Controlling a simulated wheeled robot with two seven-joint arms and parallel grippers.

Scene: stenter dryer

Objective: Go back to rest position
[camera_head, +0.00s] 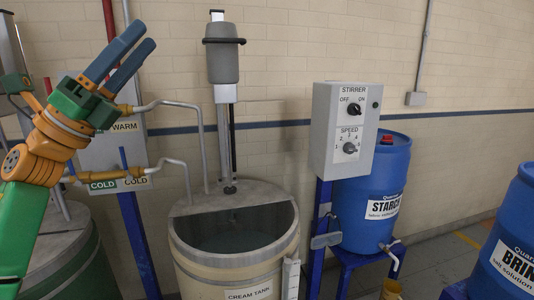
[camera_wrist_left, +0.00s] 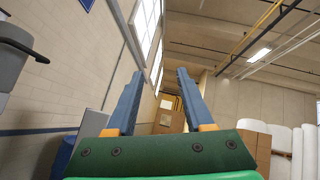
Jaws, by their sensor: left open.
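My left gripper (camera_head: 140,42) is raised at the upper left of the head view, its two blue fingers pointing up and to the right. It is open and empty; in the left wrist view its fingers (camera_wrist_left: 160,73) stand apart with nothing between them. It appears in front of the WARM and COLD tap panel (camera_head: 98,150); I cannot tell how far from it. My green and orange left arm comes in from the left edge. My right gripper is in neither view.
The cream tank (camera_head: 235,260) stands centre with a stirrer (camera_head: 223,65) above it. The stirrer control box (camera_head: 343,128) is right of it. A blue starch drum (camera_head: 372,195) and a blue brine drum (camera_head: 510,250) stand at right. Cartons (camera_wrist_left: 255,140) show in the left wrist view.

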